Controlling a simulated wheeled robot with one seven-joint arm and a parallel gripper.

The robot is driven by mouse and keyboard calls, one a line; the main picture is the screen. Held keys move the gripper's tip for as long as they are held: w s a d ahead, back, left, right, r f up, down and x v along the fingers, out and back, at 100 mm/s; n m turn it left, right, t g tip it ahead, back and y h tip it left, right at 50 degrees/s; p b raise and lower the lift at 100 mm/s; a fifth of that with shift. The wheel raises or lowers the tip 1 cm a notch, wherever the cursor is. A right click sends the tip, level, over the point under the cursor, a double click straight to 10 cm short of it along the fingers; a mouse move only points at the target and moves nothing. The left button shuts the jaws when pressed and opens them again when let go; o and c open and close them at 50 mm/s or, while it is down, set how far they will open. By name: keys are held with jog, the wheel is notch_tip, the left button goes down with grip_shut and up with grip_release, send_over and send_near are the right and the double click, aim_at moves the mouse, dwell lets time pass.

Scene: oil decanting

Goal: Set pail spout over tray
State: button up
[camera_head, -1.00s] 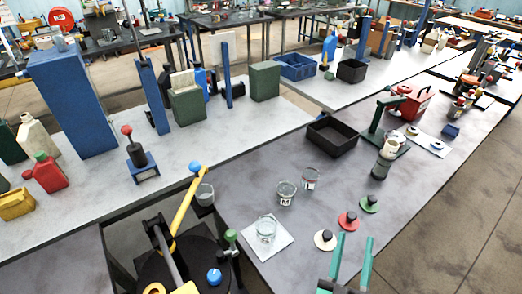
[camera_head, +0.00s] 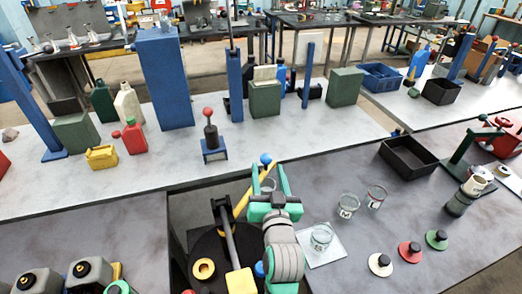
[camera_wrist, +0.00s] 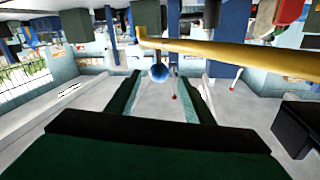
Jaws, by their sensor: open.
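My gripper (camera_head: 267,174) is open and empty. In the head view its fingers point away from me, with a blue ball knob (camera_head: 266,158) just beyond the tips. In the wrist view the knob (camera_wrist: 159,72) shows between the fingers, and a yellow bar (camera_wrist: 235,55) crosses above; contact cannot be told. A small grey cup-like vessel (camera_head: 268,186) is partly hidden between the fingers; I cannot tell if it is the pail. A black open tray (camera_head: 410,164) sits on the grey table at the right. No spout can be made out.
A glass beaker (camera_head: 321,237) stands on a white square plate (camera_head: 335,256) right of my gripper. Two more glass beakers and several round knobbed discs stand further right. A green stand (camera_head: 462,152) is right of the tray. Bottles and blue posts stand on the far bench.

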jog(key=w+a, duration=0.1)
jog(key=w, duration=0.8)
jog(key=shift+w, duration=0.4)
grip_shut()
